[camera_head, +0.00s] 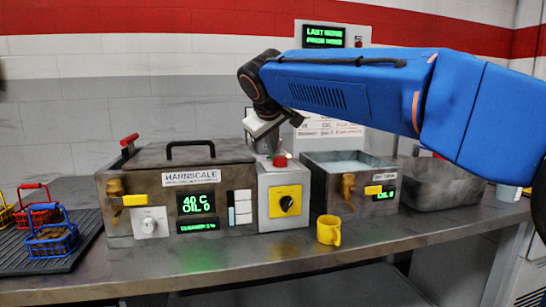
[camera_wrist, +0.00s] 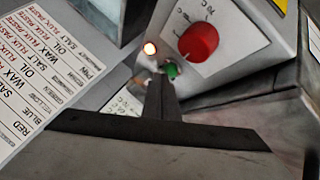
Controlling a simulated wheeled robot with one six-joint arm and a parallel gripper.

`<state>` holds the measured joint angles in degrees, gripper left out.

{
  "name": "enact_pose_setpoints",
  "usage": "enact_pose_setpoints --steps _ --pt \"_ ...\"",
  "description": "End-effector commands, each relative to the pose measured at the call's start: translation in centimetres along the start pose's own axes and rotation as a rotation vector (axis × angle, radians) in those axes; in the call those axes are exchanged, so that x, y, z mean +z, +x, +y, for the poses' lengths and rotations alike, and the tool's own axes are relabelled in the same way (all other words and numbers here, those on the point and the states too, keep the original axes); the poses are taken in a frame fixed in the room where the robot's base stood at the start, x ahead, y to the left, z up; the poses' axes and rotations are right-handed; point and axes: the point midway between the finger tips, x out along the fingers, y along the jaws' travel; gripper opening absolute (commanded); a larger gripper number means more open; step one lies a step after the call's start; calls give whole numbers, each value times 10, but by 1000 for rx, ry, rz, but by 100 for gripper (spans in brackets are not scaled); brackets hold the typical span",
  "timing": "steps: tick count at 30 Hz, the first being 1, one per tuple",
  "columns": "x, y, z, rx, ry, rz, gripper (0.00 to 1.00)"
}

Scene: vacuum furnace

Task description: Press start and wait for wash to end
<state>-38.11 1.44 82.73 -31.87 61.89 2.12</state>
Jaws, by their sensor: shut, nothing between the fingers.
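The steel wash tank marked HARNSCALE (camera_head: 150,160) stands on the bench with its lid down; its green display (camera_head: 198,204) reads 40 C and OIL 0. Beside it is a grey control box (camera_head: 283,222) with a black dial on a yellow plate. In the head view my gripper (camera_head: 265,148) is above the box.
A second open tank (camera_head: 345,205) with liquid stands right of the box, and a yellow mug (camera_head: 328,231) in front. A basin (camera_head: 440,187) is further right. Red, blue and yellow baskets (camera_head: 52,240) sit on a black mat at left. A labelled chart (camera_wrist: 45,75) shows in the wrist view.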

Motion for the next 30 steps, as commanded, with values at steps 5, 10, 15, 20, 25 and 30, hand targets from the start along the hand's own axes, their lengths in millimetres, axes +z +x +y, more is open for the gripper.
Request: enact_pose_setpoints --steps 5,10,15,20,25,30 --pt "-4 -5 4 0 0 1 0" --pt "-5 -6 4 0 -1 1 0" --pt "-5 -6 5 0 -1 1 0" --pt "-9 -12 9 1 0 1 0" --pt "-16 -22 16 1 0 2 0" --pt "-24 -32 24 1 0 3 0"
